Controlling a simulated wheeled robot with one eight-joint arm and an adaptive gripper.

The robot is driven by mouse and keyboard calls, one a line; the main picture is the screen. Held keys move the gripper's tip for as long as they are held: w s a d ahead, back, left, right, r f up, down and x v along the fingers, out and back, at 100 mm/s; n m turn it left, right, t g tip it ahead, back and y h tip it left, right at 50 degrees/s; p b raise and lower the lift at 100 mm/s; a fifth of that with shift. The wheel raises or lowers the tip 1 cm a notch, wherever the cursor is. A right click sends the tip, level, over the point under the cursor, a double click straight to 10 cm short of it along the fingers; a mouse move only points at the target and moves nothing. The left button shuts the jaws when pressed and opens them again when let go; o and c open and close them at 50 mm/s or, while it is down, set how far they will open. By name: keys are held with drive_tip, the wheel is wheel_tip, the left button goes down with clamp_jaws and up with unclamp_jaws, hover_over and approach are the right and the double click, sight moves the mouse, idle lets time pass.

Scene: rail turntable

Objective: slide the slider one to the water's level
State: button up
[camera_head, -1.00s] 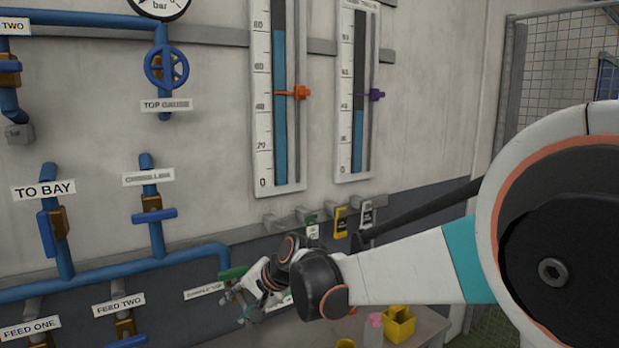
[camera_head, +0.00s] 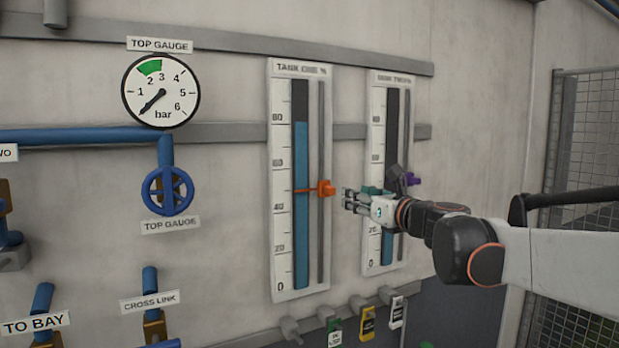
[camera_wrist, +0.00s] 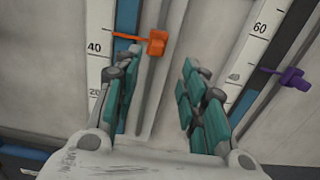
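The orange slider (camera_head: 325,188) sits on the rail of the tank one gauge (camera_head: 300,270), its pointer a little under halfway up, between 40 and 60. The blue water column (camera_head: 301,150) stands well above it, near 80. My gripper (camera_head: 348,201) is just right of the orange slider and apart from it, its fingers pointing left. In the wrist view the orange slider (camera_wrist: 157,42) lies ahead of the two teal-padded fingers (camera_wrist: 158,95), nearer the left one. The fingers are spread with nothing between them.
A second gauge (camera_head: 376,255) with a purple slider (camera_head: 411,179) stands to the right, partly behind my gripper. Tagged hooks (camera_head: 367,322) are below the gauges. A blue valve wheel (camera_head: 167,191) and round pressure gauge (camera_head: 161,91) are on the left.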

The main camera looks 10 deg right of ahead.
sight(333, 188)
drive_tip(key=p+x, duration=0.2)
drive_tip(key=x, duration=1.1)
drive_tip(key=shift+a, duration=0.2)
drive_tip(key=shift+c, duration=0.3)
clamp_jaws()
